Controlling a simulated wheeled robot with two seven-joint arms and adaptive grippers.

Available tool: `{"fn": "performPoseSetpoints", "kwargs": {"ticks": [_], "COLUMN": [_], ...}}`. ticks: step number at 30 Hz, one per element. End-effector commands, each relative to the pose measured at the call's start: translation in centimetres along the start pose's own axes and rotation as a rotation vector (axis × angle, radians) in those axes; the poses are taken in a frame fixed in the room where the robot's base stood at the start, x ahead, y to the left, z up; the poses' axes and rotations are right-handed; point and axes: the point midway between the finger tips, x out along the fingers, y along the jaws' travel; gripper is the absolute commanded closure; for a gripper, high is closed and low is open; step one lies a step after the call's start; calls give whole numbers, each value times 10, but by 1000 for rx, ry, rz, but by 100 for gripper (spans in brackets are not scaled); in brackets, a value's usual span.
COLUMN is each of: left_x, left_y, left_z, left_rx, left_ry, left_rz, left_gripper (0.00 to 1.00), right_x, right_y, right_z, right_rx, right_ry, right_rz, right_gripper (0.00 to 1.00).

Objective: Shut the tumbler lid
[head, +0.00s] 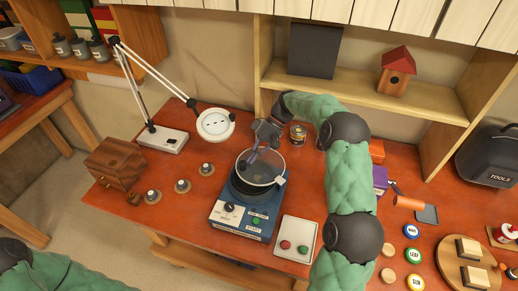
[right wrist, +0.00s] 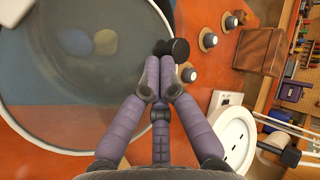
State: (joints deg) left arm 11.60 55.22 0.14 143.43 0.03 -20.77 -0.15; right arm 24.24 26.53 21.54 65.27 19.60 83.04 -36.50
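The tumbler (head: 237,217) is a blue box with a dial, a green start button and a dark round bowl on top. My left gripper is out of view.
A white lamp (head: 215,124) stands behind left. A wooden box (head: 117,163) and several knobbed discs (head: 182,186) lie left. A tin (head: 298,135) stands behind; labelled discs (head: 412,256) lie at right.

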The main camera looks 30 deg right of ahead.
Motion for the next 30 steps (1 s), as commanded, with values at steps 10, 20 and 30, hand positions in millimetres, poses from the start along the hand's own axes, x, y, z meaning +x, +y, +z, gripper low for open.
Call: {"fn": "performPoseSetpoints", "kwargs": {"ticks": [10,20,30], "left_x": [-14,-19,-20], "left_y": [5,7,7], "left_z": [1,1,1], "left_rx": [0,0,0], "left_ry": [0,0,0], "left_rz": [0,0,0], "left_gripper": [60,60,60], "right_x": [22,33,36], "right_y": [-24,-34,-36], "right_z": [14,25,28], "right_rx": [-203,-312,-339], "right_ry": [-202,-309,-336], "right_rz": [-1,-1,0], "right_gripper": [100,100,100]}}
